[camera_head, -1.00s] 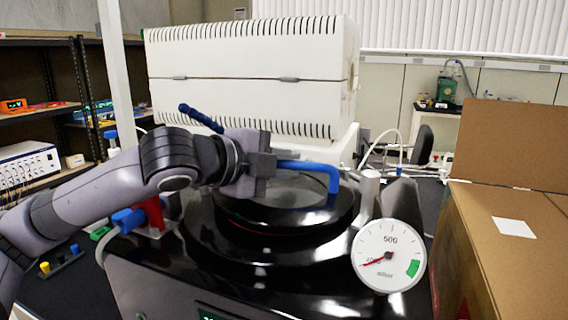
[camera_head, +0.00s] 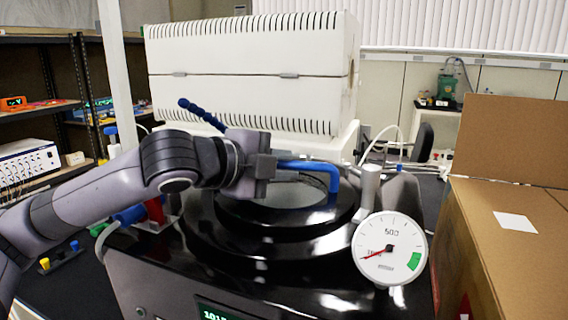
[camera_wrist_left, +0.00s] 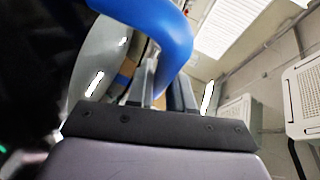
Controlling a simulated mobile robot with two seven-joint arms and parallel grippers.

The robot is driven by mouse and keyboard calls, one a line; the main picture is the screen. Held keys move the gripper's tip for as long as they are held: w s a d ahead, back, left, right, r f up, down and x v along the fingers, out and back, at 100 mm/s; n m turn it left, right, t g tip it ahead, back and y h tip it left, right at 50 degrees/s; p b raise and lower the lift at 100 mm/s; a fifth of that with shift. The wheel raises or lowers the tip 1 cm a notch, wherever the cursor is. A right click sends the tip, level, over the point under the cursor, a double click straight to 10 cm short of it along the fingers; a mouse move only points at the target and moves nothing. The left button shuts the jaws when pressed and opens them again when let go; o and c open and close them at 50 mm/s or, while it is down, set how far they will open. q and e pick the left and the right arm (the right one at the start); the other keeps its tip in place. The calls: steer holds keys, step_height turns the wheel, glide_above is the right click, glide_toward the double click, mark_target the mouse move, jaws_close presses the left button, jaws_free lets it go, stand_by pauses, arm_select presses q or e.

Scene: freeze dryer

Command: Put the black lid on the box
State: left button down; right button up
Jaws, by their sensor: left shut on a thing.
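The black lid (camera_head: 245,213) is a round black disc with a clear centre and a blue bar handle (camera_head: 330,175). It lies level over the round black top of the box (camera_head: 225,240), the low dark machine with a gauge on its front. I cannot tell whether lid and box touch. My left gripper (camera_head: 263,172) is shut on the blue handle at the lid's left side. In the left wrist view, the handle (camera_wrist_left: 165,25) curves past the gripper's fingers (camera_wrist_left: 162,95). My right gripper is not in view.
A round white gauge (camera_head: 390,248) stands at the box's front right, and a metal post (camera_head: 369,187) beside the lid. A large white cabinet (camera_head: 250,75) is behind. A cardboard box (camera_head: 480,240) stands at right, and shelves (camera_head: 50,95) at left.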

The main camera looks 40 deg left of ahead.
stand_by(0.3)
arm_select(q)
steer(key=c, duration=0.9)
jaws_free()
steer(key=shift+f, duration=0.2)
steer(key=shift+s, duration=0.1)
steer(key=b+v, duration=0.1)
steer(key=v, duration=0.4)
steer(key=shift+s+a+r, duration=0.15)
steer(key=shift+s+r, duration=0.05)
steer(key=shift+s, duration=0.1)
steer(key=shift+s+r+b, duration=0.25)
steer(key=shift+s+b, duration=0.05)
steer(key=shift+s, duration=0.35)
